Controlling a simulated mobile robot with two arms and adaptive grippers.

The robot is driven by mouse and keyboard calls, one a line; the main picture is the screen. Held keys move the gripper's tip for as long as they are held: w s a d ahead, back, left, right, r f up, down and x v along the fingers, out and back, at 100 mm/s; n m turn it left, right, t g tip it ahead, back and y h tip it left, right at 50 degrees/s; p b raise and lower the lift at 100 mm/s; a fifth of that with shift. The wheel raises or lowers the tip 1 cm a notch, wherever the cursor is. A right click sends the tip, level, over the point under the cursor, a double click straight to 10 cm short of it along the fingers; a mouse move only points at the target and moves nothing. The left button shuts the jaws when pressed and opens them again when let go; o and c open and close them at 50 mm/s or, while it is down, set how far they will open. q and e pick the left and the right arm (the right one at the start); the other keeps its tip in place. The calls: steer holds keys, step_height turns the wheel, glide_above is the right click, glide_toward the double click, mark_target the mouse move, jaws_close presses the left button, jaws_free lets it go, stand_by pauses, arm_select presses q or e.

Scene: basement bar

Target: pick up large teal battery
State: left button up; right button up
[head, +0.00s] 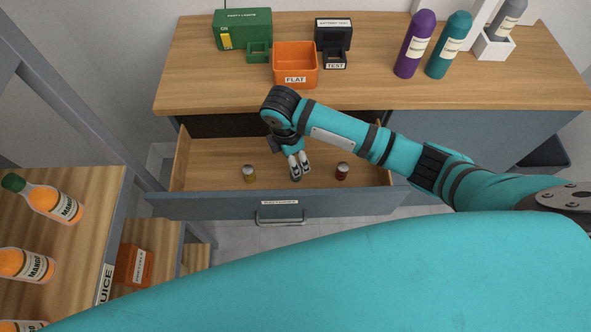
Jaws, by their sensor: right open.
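An open drawer (278,202) with a label on its front stands under the counter. My right gripper (297,174) reaches down into the drawer from above, near the middle, with its fingers apart. I cannot make out a large teal battery in the drawer; the gripper and wrist hide part of the floor there. My left gripper is not in view.
On the counter (200,80) are an orange bin (295,64) marked FLAT, a black tester (333,35), a green box (242,29), and purple (414,44) and teal (449,45) bottles.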

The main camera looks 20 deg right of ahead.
step_height(320, 180, down, 3)
steer(key=shift+d+f, duration=0.1)
step_height(320, 180, down, 4)
steer(key=shift+s+r+p, duration=0.15)
steer(key=shift+p, duration=0.25)
steer(key=shift+d+f, duration=0.1)
steer(key=shift+f, duration=0.4)
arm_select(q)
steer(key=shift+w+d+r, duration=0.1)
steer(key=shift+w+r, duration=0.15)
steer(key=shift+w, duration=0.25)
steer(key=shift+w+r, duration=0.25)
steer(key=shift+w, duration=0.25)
arm_select(e)
steer(key=c, duration=1.1)
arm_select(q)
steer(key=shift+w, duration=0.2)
arm_select(e)
jaws_close()
